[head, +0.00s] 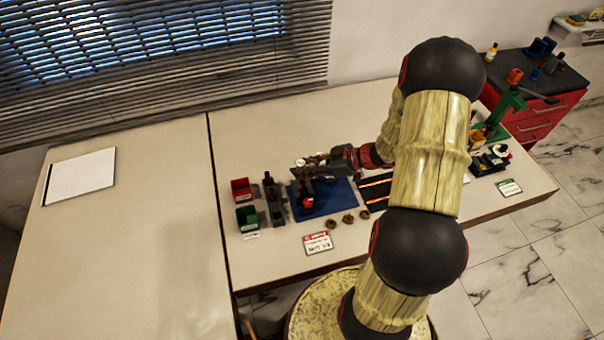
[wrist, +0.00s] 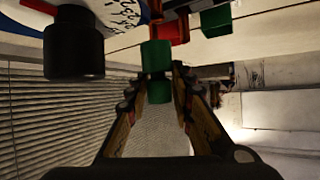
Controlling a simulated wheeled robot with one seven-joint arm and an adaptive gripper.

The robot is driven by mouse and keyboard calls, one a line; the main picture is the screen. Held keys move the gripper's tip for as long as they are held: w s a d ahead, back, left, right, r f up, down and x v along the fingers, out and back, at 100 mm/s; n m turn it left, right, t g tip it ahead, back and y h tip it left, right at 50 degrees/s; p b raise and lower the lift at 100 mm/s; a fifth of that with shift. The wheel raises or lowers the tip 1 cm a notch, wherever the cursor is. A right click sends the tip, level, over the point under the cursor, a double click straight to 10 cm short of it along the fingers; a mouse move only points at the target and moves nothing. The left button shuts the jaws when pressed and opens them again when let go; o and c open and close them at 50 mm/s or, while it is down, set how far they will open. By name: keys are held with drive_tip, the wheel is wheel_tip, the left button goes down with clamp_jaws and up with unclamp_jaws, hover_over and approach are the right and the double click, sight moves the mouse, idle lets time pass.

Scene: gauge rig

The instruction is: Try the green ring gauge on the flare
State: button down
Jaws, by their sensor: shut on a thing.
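My gripper (wrist: 158,80) is shut on a green piece, which I take for the green ring gauge (wrist: 156,55). It shows as two green blocks with a darker band between the fingers, and its ring opening cannot be made out. In the head view my gripper (head: 313,167) is over the back of a blue mat (head: 333,198), and the gauge cannot be made out there. A red-and-dark fixture (head: 306,200) stands on the mat, partly below the gripper. I cannot make out the flare itself. A dark cylinder (wrist: 73,45) is near, left of the gauge in the wrist view.
A red bin (head: 241,189) and a green bin (head: 247,217) stand left of the mat, beside dark stands (head: 272,200). Copper-coloured strips lie on a black mat (head: 371,205). The table's left part is mostly clear.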

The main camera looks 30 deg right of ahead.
drive_tip(key=shift+r+p, duration=1.25)
drive_tip(key=shift+p, duration=0.1)
